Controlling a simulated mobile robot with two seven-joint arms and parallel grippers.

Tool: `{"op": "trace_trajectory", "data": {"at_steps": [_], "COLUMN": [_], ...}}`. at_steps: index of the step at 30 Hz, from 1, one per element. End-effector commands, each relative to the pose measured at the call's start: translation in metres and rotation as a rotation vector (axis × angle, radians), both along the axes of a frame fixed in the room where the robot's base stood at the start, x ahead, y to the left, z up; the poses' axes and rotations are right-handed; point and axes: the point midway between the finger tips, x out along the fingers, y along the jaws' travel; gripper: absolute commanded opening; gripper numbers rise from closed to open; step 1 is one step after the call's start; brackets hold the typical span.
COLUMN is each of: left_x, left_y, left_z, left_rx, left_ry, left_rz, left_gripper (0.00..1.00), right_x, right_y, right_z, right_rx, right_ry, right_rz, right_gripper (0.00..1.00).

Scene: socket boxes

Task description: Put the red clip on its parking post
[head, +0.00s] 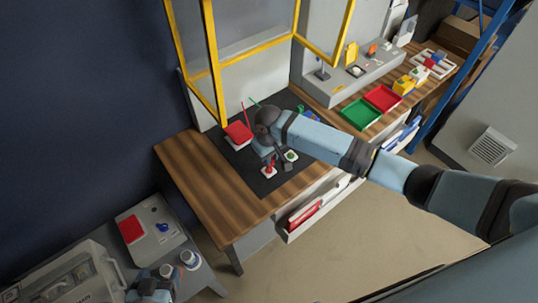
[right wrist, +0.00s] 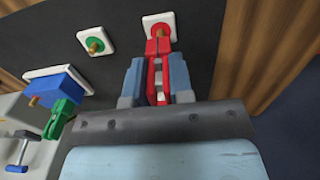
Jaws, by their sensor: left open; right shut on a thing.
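The red clip (right wrist: 158,72) is held between the fingers of my right gripper (right wrist: 158,84). Its front end overlaps the near edge of the red-ringed parking post (right wrist: 160,28), a brass pin on a white plate; whether it touches the pin I cannot tell. In the head view my right gripper (head: 270,160) is low over the black mat, and the red post plate (head: 268,172) shows below it. My left gripper (head: 150,289) is open at the bottom left, far from the clip and beside white bottles.
A green-ringed post (right wrist: 95,46) stands beside the red one. A blue block (right wrist: 54,87) with a brass pin and a green clip (right wrist: 60,120) are at the left of the wrist view. A red box (head: 238,132) stands on the mat; green (head: 360,113) and red trays (head: 382,98) lie right.

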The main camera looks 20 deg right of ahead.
Motion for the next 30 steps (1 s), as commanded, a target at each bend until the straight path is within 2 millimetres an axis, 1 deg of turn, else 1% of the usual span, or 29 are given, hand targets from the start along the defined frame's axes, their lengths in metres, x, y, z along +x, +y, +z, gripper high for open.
{"op": "trace_trajectory", "data": {"at_steps": [1,6,14,21,30], "left_x": [0.0,0.0,0.0,0.0,0.0], "left_y": [0.0,0.0,0.0,0.0,0.0], "left_z": [0.004,0.011,0.01,0.018,0.018], "left_rx": [-0.001,-0.001,-0.001,0.0,0.0], "left_ry": [0.0,-0.001,-0.001,0.0,0.0], "left_rz": [0.001,0.001,0.001,0.001,0.001], "left_gripper": [0.74,0.74,0.74,0.74,0.74], "right_x": [0.0,0.0,0.0,-0.001,0.0], "right_y": [0.0,0.001,0.001,0.0,0.0], "right_z": [0.002,0.002,0.0,-0.002,-0.003], "right_rx": [0.0,0.001,0.001,0.0,0.001], "right_ry": [0.0,-0.001,-0.001,0.002,0.0], "right_rz": [0.0,0.0,0.0,-0.001,0.0], "right_gripper": [0.0,0.0,0.0,0.0,0.0]}}
